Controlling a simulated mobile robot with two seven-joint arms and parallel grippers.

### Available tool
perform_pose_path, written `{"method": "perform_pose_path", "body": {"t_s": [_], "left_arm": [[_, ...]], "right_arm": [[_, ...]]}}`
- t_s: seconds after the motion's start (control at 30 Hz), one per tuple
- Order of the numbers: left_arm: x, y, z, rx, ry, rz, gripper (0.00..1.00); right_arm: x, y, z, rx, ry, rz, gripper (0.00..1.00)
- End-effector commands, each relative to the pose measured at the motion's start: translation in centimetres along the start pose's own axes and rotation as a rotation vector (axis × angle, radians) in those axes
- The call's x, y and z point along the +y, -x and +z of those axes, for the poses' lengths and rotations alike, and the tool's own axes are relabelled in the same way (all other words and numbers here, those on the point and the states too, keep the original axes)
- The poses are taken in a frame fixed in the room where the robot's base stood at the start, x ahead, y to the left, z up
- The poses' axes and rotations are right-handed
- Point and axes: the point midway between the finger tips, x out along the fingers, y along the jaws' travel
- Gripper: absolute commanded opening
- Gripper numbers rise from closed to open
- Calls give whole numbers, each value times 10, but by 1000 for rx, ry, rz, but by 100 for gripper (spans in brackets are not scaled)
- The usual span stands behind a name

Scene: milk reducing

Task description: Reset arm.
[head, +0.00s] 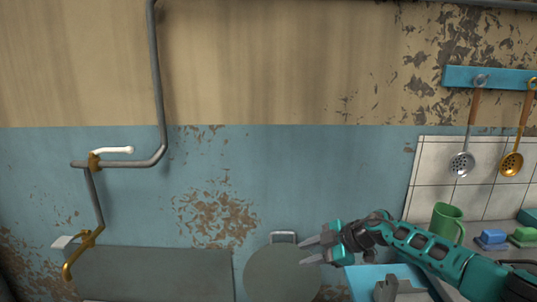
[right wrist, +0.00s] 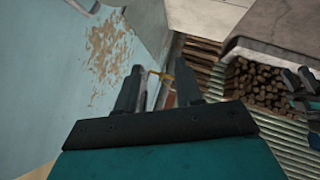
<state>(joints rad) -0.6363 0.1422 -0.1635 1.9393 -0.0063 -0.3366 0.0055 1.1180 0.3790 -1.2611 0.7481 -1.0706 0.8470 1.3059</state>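My right gripper (head: 308,252) reaches in from the lower right of the head view and points left, in front of the blue wall. Its two fingers are apart with nothing between them. In the right wrist view the fingers (right wrist: 157,88) also stand apart and empty. My left arm does not show in the head view.
A green mug (head: 448,222), a blue sponge (head: 491,238) and a green sponge (head: 524,236) are near my right arm. Two ladles hang from a blue rack (head: 503,78). A grey pipe (head: 156,80) runs down the wall. Stacked firewood (right wrist: 255,82) shows in the right wrist view.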

Motion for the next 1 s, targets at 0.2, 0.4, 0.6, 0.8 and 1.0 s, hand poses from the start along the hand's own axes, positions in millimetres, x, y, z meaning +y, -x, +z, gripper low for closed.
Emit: {"method": "perform_pose_path", "body": {"t_s": [0.2,0.4,0.6,0.8,1.0], "left_arm": [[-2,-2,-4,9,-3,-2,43],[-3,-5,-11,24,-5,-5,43],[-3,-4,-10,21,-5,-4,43],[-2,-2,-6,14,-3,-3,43],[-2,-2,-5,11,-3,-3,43]], "right_arm": [[-34,-57,-66,235,-30,211,36],[-51,-63,-110,349,-195,509,36],[-75,-30,-99,255,-506,796,36],[-136,18,-47,-23,-849,909,36],[-232,71,-5,-349,-1125,823,36]]}}
